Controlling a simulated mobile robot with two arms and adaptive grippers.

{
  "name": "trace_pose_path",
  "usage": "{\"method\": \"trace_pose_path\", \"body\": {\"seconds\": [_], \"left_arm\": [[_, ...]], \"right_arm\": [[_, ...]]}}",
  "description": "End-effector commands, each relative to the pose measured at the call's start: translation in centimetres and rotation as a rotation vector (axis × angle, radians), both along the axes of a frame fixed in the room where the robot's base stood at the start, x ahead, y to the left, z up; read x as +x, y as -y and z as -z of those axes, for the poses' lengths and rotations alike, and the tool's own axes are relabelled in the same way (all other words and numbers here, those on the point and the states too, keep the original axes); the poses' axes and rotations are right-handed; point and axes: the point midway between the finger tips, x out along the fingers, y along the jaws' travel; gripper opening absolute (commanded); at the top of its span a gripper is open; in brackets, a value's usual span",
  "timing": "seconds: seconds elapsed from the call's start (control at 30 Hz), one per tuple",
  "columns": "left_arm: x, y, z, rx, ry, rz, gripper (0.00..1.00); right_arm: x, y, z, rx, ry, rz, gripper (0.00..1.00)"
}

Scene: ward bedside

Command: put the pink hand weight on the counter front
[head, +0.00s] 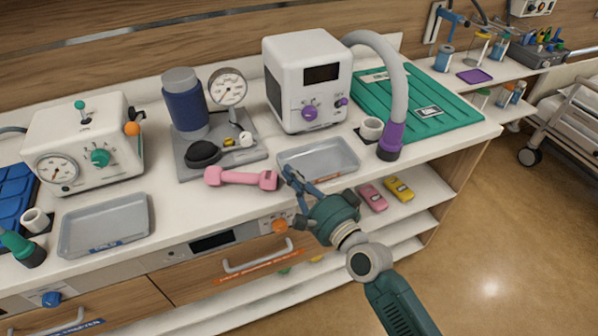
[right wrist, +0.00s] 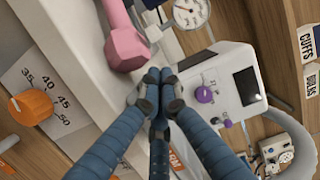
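The pink hand weight (head: 241,179) lies on its side on the counter, close to the front edge. The bare counter front (head: 190,212) shows beside and below it. My right gripper (head: 290,180) is just right of the weight's right end. In the right wrist view the weight (right wrist: 126,46) is cut off by the top edge, and the blue fingertips (right wrist: 155,84) are drawn together beside its near end. Nothing shows between them. I cannot tell whether they touch the weight. My left gripper is not in view.
A grey tray (head: 320,158) lies right of the weight, behind my right gripper. A stand with a blue cylinder (head: 184,102) and gauge is behind the weight. A white machine (head: 306,82) stands further back. Another grey tray (head: 105,224) is at the left.

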Motion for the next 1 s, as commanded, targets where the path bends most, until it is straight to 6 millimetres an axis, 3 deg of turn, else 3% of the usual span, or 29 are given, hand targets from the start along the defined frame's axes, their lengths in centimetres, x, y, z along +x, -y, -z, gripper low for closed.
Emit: {"method": "trace_pose_path", "body": {"seconds": [0.27,0.53,1.0], "left_arm": [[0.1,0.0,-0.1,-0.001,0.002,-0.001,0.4],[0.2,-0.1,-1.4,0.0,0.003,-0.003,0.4],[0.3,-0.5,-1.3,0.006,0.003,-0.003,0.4]], "right_arm": [[-0.1,-0.2,0.0,0.001,0.0,0.0,0.0],[-0.9,-3.2,-0.1,0.002,-0.001,-0.001,0.0],[-0.5,-2.9,0.0,0.0,0.001,0.0,0.0]]}}
